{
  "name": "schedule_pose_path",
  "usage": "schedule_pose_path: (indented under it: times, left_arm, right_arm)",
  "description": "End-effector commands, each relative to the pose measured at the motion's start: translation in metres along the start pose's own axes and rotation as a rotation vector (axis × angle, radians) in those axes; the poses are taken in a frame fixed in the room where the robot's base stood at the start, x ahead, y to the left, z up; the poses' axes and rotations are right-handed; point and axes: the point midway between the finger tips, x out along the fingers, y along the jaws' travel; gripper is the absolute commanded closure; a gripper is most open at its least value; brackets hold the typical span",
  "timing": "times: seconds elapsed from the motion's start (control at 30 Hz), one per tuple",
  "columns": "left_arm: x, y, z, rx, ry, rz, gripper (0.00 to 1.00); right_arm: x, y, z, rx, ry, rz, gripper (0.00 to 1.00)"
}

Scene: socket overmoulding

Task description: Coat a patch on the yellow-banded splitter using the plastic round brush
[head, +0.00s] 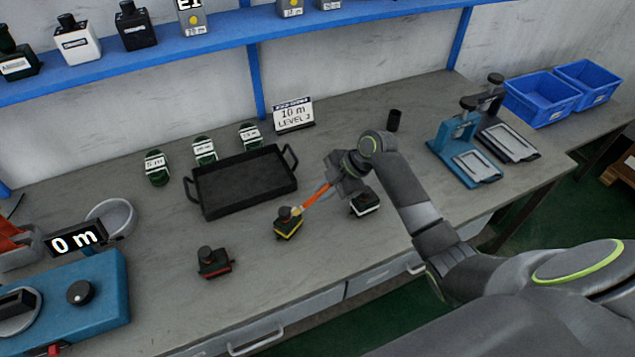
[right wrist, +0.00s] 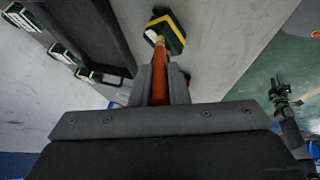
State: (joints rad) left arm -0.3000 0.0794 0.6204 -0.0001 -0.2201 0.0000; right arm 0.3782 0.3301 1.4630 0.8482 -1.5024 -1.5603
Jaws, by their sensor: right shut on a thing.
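The yellow-banded splitter (head: 288,226) is a small dark block with a yellow band, standing on the bench in front of the black tray. My right gripper (head: 330,186) is shut on the orange-handled round brush (head: 313,198). The brush points down-left, and its tip is at the top of the splitter, seemingly touching it. In the right wrist view the brush (right wrist: 160,62) reaches from between the fingers (right wrist: 160,85) to the yellow-banded splitter (right wrist: 167,30). Any coating on the splitter is too small to tell. My left gripper is not in view.
A red-banded splitter (head: 214,263) stands to the left and a white-banded one (head: 365,204) to the right, close to my gripper. The black tray (head: 245,206) lies behind. A blue machine (head: 85,300) fills the left front.

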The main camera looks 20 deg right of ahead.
Motion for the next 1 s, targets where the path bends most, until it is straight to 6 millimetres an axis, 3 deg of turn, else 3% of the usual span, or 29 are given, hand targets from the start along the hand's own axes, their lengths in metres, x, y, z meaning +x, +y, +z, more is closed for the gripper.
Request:
schedule_pose_path:
  times: [0.53, 1.0]
  left_arm:
    - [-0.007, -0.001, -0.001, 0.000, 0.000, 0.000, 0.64]
    - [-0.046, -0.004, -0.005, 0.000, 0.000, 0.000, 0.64]
  right_arm:
    - [-0.008, -0.004, 0.000, -0.001, 0.001, 0.001, 1.00]
    - [-0.046, 0.011, -0.023, -0.002, 0.001, 0.001, 1.00]
